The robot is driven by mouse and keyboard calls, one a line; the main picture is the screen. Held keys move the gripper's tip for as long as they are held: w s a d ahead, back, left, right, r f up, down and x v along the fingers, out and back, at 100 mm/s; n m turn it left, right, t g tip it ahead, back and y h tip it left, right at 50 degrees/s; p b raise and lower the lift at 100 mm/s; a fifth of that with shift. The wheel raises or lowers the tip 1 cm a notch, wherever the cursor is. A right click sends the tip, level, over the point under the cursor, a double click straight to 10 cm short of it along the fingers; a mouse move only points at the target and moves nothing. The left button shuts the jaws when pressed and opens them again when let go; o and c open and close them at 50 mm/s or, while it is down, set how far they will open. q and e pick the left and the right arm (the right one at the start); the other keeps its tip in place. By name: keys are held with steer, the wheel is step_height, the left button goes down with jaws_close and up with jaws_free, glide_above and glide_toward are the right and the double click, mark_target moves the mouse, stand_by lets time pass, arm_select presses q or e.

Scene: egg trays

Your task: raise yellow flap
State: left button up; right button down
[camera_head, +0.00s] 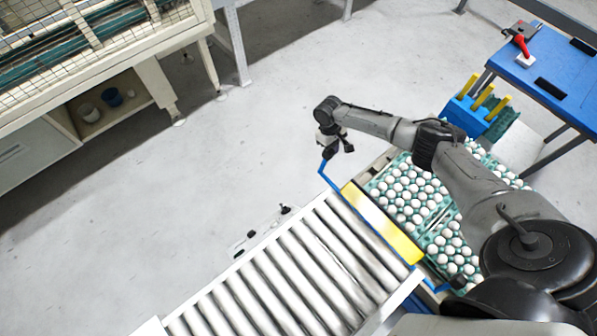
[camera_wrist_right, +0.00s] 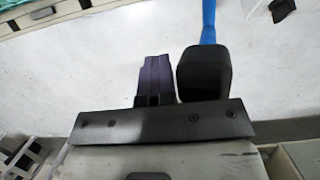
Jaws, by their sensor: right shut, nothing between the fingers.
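The yellow flap (camera_head: 405,243) spans the end of the roller conveyor, between the rollers and the egg trays (camera_head: 408,190). I cannot tell its exact tilt. A blue lever (camera_head: 327,175) rises from its far left end; the blue rod also shows in the right wrist view (camera_wrist_right: 208,22), ending in a black grip (camera_wrist_right: 203,75). My right gripper (camera_head: 328,152) is at the top of this lever. In the wrist view its dark fingers (camera_wrist_right: 156,78) are shut and empty, just left of the black grip; contact is unclear. My left gripper is not in view.
White rollers (camera_head: 290,270) run to the lower left. A second blue lever with a black knob (camera_head: 458,282) is at the flap's near end. A blue table (camera_head: 545,70) and blue holder with yellow posts (camera_head: 470,115) stand upper right.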

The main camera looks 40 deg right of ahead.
mark_target(324, 157)
steer(key=a, duration=0.2)
steer(key=a+f+p, duration=0.1)
steer(key=a, duration=0.1)
steer(key=shift+s+f, duration=0.1)
steer(key=shift+f, duration=0.05)
steer(key=shift+a+p, duration=0.25)
steer(key=shift+p, duration=0.2)
steer(key=shift+a+p, duration=0.5)
steer(key=shift+a, duration=0.55)
arm_select(q)
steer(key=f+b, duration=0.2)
steer(key=b, duration=0.1)
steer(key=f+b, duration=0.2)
steer(key=b, duration=0.1)
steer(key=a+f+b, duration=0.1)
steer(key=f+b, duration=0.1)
steer(key=b, duration=0.1)
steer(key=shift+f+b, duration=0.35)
steer(key=shift+b, duration=0.05)
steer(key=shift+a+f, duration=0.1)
arm_select(e)
steer(key=w, duration=1)
steer(key=shift+d+r, duration=0.2)
steer(key=shift+d, duration=0.2)
